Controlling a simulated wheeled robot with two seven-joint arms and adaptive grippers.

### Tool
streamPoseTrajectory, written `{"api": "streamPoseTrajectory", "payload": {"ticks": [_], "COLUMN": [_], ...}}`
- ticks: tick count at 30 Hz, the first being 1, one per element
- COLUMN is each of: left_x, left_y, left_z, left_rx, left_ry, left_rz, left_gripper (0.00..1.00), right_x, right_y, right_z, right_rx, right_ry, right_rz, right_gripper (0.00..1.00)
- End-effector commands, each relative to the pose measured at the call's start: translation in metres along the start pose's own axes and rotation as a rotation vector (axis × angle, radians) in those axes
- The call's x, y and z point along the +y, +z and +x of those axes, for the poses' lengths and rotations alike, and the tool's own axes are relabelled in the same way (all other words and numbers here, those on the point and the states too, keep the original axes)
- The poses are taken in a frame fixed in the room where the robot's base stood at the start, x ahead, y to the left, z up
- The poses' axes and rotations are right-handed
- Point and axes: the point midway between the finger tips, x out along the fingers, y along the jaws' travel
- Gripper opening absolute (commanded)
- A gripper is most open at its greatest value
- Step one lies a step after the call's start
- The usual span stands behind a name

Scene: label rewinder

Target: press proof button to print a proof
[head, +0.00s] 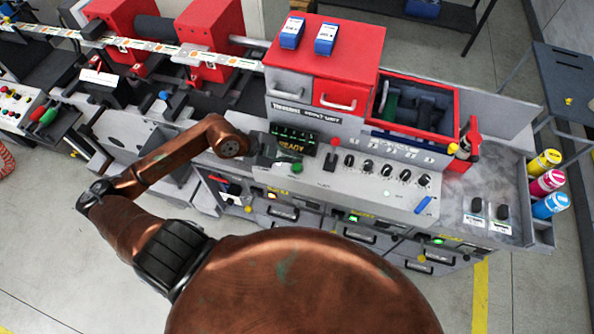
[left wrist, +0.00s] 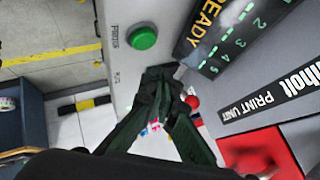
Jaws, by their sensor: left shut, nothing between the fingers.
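A round green button (head: 296,168) sits on the grey control panel below the dark READY display (head: 292,146). In the left wrist view the green button (left wrist: 143,37) shows large, with a small printed label beside it that I cannot read surely. My left gripper (head: 276,158) is at the panel, just left of the button in the head view. In the left wrist view its dark fingers (left wrist: 160,76) meet at the tips, shut and empty, apart from the button in the picture. Whether the fingertips touch the panel is unclear. My right gripper is not in view.
A red-knobbed lever (head: 333,142) stands right of the display, with a row of black knobs (head: 386,171) farther right. A red cabinet (head: 325,52) rises behind. Colored bottles (head: 547,183) stand far right.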

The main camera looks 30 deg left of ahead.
Motion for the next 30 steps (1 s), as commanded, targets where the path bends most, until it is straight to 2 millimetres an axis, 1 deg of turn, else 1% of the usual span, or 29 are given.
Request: {"api": "streamPoseTrajectory", "payload": {"ticks": [1, 7, 30], "left_x": [0.0053, 0.0116, 0.0115], "left_y": [0.0049, 0.0112, 0.0118], "left_z": [0.0068, 0.0157, 0.016], "left_rx": [0.001, 0.001, 0.0], "left_ry": [0.001, 0.0, 0.0], "left_rz": [-0.003, -0.002, 0.0], "left_gripper": [0.0, 0.0, 0.0], "right_x": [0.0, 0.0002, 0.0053], "right_y": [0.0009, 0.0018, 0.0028], "right_z": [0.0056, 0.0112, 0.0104], "right_rx": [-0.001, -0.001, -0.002], "right_ry": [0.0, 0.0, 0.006], "right_rz": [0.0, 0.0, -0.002], "right_gripper": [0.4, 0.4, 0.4]}}
